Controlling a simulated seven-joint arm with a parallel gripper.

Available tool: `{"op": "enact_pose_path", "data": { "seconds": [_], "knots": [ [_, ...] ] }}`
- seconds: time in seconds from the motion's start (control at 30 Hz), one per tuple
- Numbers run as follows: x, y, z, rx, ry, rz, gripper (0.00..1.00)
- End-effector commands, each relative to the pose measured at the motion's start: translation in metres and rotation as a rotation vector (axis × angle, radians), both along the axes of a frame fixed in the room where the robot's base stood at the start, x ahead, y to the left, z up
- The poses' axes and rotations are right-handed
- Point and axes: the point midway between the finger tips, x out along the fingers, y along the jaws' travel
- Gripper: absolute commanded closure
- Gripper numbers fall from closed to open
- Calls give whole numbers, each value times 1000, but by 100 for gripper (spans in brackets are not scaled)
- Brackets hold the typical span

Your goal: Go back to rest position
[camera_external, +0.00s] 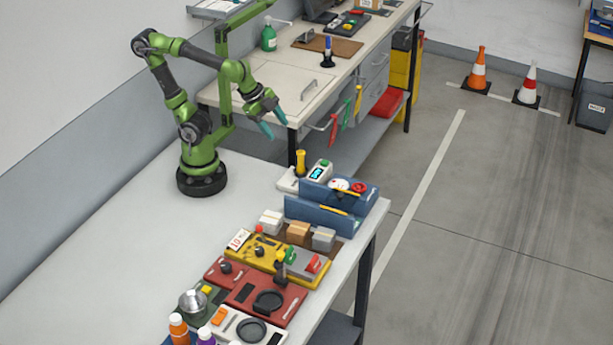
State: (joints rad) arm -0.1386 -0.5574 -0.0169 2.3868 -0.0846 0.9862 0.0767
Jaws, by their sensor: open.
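My gripper (273,122) is at the end of my green and dark arm, raised over the gap between the near white table (110,255) and the workbench behind it. Its two teal fingers point down and to the right. They are apart, and nothing shows between them. The gripper is well above and behind the items on the near table and touches none of them.
A yellow-handled tool (300,162) stands by blue bins (330,208) at the table's right. Red and yellow panels (262,298) and bottles (179,328) line the front right. The back workbench (270,85) holds a green bottle (268,38). The near table's left is clear.

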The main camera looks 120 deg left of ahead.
Motion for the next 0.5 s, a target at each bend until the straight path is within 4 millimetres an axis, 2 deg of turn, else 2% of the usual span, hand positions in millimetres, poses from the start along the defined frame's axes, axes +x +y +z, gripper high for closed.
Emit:
{"op": "enact_pose_path", "data": {
  "seconds": [0.1, 0.2, 0.5],
  "knots": [
    [-11, -17, 7, 6, -108, -46, 44],
    [-15, -24, 9, 3, -154, -63, 44],
    [-16, -25, 9, 2, -167, -66, 44]
  ]
}}
